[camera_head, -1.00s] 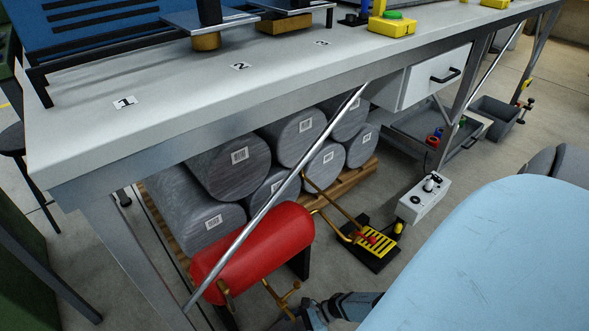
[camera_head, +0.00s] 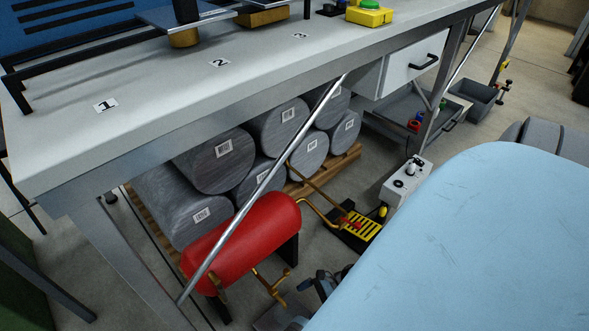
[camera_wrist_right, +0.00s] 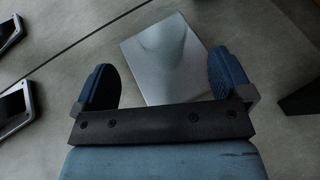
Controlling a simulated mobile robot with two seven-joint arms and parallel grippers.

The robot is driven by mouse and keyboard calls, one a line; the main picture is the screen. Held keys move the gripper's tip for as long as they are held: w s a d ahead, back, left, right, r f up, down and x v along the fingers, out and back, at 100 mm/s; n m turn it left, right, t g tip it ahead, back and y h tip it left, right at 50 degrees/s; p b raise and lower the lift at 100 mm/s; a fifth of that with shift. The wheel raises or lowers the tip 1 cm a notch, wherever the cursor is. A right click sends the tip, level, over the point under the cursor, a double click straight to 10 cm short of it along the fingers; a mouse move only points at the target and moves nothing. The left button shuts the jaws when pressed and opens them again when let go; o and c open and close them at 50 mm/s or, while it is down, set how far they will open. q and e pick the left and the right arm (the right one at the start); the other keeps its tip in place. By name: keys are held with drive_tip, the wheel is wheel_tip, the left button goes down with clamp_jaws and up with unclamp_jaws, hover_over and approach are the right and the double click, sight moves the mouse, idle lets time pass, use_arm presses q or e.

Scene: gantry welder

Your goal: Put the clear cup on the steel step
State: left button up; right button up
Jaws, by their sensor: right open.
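A flat, pale metal plate (camera_wrist_right: 165,78), which looks like the steel step, lies below my right gripper (camera_wrist_right: 163,70) in the right wrist view. A soft darker shape crosses its upper part; I cannot tell whether it is a reflection or a clear object. The two blue fingers are wide apart, with no object clearly between them. In the head view the right gripper (camera_head: 326,284) is low, near the floor, partly hidden behind a large pale-blue surface. A grey flat piece (camera_head: 277,318) shows beside it at the bottom edge. I cannot make out the clear cup. My left gripper is out of view.
A red tank (camera_head: 240,240) and a yellow foot pedal (camera_head: 361,231) stand near the gripper. A slanted metal bar (camera_head: 262,187) crosses in front of wrapped grey rolls (camera_head: 215,160) under the workbench (camera_head: 150,115). A white control box (camera_head: 404,183) stands behind the pedal.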

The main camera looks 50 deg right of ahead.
drive_tip(key=v, duration=0.3)
drive_tip(key=shift+d, duration=0.15)
drive_tip(key=shift+s, duration=0.1)
idle(0.5)
